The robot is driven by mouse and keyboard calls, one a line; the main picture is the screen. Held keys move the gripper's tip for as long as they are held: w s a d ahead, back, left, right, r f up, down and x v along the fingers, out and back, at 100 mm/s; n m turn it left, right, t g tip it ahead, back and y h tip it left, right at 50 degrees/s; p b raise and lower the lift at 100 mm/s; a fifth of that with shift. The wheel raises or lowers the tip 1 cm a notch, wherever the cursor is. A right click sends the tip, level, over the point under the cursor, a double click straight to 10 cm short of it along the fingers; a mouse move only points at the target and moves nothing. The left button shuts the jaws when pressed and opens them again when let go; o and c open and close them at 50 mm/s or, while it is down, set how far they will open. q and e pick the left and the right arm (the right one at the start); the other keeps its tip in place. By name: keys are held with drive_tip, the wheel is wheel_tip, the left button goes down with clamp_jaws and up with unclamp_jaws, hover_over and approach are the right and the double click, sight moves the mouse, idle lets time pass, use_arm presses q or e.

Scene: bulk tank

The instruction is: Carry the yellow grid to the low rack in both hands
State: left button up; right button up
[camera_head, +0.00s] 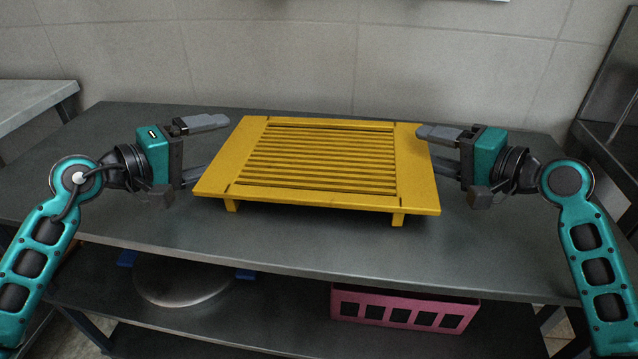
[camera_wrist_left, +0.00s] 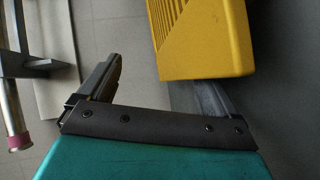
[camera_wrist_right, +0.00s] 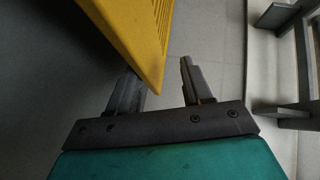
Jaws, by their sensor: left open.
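The yellow grid (camera_head: 320,200), a slatted panel on short feet, stands level on the dark grey table. My left gripper (camera_head: 208,147) is open at the grid's left edge, one finger higher than the other. In the left wrist view the grid (camera_wrist_left: 205,55) overlaps one finger, with a gap to the other. My right gripper (camera_head: 438,148) is open at the right edge, its upper fingertip close to the grid's back right corner. In the right wrist view the grid (camera_wrist_right: 140,40) partly hides one finger; the other is apart from it. Neither gripper is closed on the grid.
Below the tabletop (camera_head: 300,250) is a lower shelf (camera_head: 270,320) holding a pink crate (camera_head: 405,310) and a round grey metal piece (camera_head: 180,285) with blue parts beside it. A tiled wall (camera_head: 300,60) stands behind. Other furniture (camera_head: 30,100) stands at left and right.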

drive_tip(key=shift+r, duration=0.1)
use_arm(q)
drive_tip(key=shift+v, duration=4)
use_arm(e)
drive_tip(key=shift+r, duration=0.25)
drive_tip(key=o, duration=0.8)
drive_tip(key=v, duration=1.2)
use_arm(q)
drive_tip(key=shift+p, duration=0.3)
